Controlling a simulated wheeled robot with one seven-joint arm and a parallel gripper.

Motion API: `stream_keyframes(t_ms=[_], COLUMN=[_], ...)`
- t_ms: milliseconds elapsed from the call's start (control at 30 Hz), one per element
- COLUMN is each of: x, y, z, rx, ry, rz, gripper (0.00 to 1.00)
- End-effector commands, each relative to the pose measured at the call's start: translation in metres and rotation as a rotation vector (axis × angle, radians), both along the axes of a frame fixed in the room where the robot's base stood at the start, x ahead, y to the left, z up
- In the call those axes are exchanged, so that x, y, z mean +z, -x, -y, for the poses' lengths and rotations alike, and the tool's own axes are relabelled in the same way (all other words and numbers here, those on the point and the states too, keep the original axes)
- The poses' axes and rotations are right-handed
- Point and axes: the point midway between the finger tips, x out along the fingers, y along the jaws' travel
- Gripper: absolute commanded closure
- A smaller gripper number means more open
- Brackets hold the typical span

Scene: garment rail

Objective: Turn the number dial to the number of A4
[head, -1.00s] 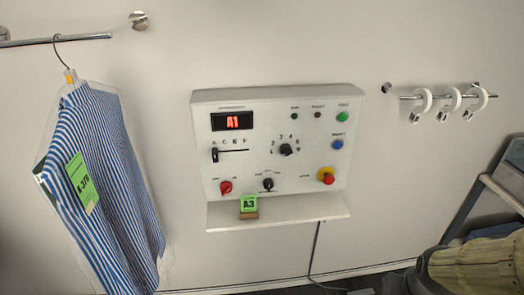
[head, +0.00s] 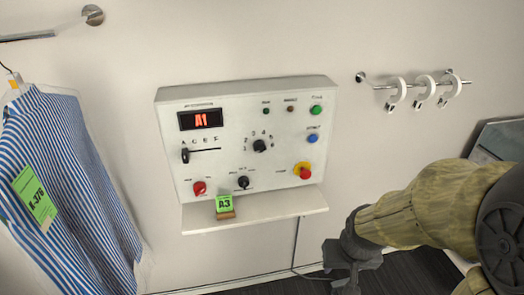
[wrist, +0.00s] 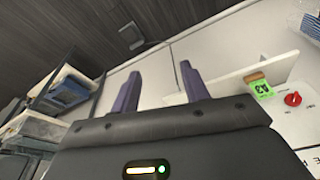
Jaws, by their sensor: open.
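The number dial (head: 260,146) is a small black knob at the middle right of the white control panel (head: 225,160), with numbers printed around it. The red display (head: 201,119) at the panel's upper left reads A1. A green card (head: 224,204) marked A3 stands on the shelf below the panel. In the wrist view, my gripper (wrist: 160,88) is open and empty, its two purple fingers apart. The card (wrist: 260,87) and a red knob (wrist: 292,99) show to the right of the fingers. The number dial is not visible in the wrist view.
Left of the panel hangs a striped shirt (head: 65,180) with a green tag reading K-370 or similar. White rings (head: 424,90) hang on a rail at right. The shelf (head: 265,215) juts out below.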

Motion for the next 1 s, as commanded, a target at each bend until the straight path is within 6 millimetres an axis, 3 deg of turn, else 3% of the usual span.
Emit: stream_keyframes(t_ms=[133,233,533,800,1000], x=[-0.002,-0.005,-0.001,0.017,0.029], y=[-0.013,-0.038,-0.152,-0.224,-0.245], z=[0.002,0.006,0.006,-0.028,-0.063], rx=[0.046,0.140,0.637,1.091,1.370], ry=[0.019,0.061,0.318,0.599,0.809], rz=[0.042,0.122,0.537,0.939,1.254], gripper=[0.42,0.42,0.42,0.42,0.42])
